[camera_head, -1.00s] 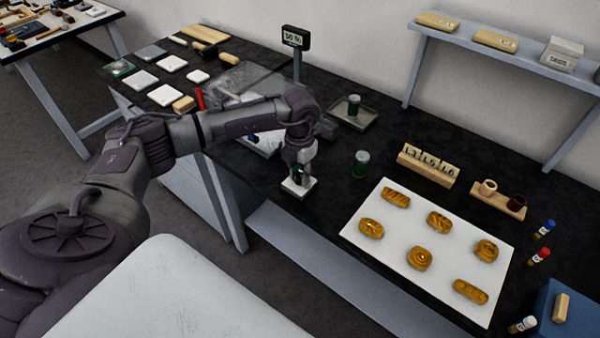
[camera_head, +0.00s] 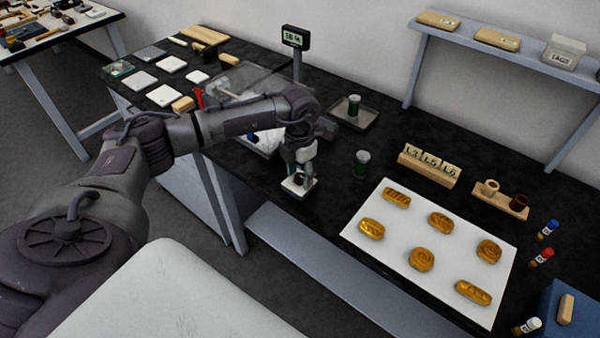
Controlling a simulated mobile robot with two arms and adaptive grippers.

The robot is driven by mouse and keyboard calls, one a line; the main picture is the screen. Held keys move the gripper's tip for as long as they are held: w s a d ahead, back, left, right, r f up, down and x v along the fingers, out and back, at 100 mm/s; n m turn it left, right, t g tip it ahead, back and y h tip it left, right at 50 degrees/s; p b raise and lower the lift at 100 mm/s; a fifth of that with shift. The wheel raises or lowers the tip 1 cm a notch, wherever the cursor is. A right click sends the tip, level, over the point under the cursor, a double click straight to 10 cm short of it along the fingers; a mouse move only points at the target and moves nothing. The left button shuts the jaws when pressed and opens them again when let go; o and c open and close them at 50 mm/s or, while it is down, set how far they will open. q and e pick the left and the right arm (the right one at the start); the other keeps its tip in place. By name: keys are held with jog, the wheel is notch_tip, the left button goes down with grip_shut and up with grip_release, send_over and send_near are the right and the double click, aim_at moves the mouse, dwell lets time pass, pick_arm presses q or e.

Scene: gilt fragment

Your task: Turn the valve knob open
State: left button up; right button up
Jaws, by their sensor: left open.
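My left gripper (camera_head: 299,178) points down at the front edge of the dark table, over a small white block-like base (camera_head: 297,189). A dark part, perhaps the valve knob, shows between the fingers, but the gripper largely hides it. The fingers are open around or just above this part; I cannot tell whether they touch it. My right gripper is out of view.
A white board (camera_head: 384,250) with several golden ornament pieces lies to the right. A display (camera_head: 295,38) rises at the back. Bare table lies between base and board.

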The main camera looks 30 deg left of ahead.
aim_at(300, 174)
pick_arm(q)
notch_tip(300, 174, up, 12)
dwell(0.4)
dwell(0.4)
